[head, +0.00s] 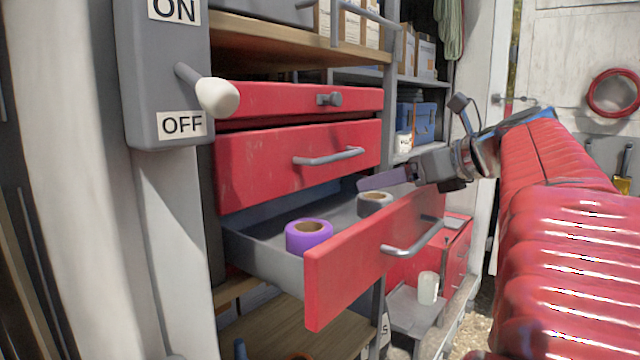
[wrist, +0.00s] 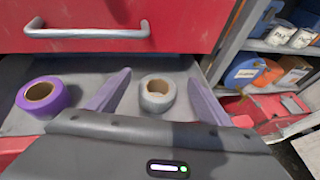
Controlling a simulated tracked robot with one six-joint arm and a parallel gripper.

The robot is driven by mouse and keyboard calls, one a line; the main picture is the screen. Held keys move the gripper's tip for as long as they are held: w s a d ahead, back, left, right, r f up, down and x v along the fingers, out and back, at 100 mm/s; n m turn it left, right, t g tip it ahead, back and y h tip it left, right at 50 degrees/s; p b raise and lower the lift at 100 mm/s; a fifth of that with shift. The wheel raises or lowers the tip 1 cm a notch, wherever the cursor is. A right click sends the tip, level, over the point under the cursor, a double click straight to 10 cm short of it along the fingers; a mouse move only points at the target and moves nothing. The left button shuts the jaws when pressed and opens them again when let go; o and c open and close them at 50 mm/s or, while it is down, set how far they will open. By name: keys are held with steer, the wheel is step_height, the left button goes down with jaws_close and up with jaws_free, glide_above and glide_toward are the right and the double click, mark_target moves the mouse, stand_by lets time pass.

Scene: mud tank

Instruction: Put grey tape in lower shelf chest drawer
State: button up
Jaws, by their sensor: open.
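The grey tape (head: 374,204) lies flat in the open lowest drawer (head: 360,262) of the red chest, toward its right end. A purple tape (head: 309,237) lies in the same drawer to its left. My gripper (head: 375,182) is above the right part of the drawer, close over the grey tape. In the wrist view the grey tape (wrist: 156,95) shows between my two spread purple fingers (wrist: 157,98), and neither finger visibly touches it. The purple tape (wrist: 42,97) is left of the left finger. My gripper is open and empty.
Two shut red drawers sit above the open one; the nearer has a bar handle (head: 328,157). A grey ON/OFF lever box (head: 165,80) stands at the left. Lower right are a red chest (head: 455,250) and a white cup (head: 428,288). Shelves (head: 415,80) with boxes stand behind.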

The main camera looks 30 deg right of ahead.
steer(key=v, duration=0.9)
steer(key=shift+s+r, duration=0.1)
steer(key=shift+r, duration=0.05)
steer(key=shift+s, duration=0.1)
stand_by(0.5)
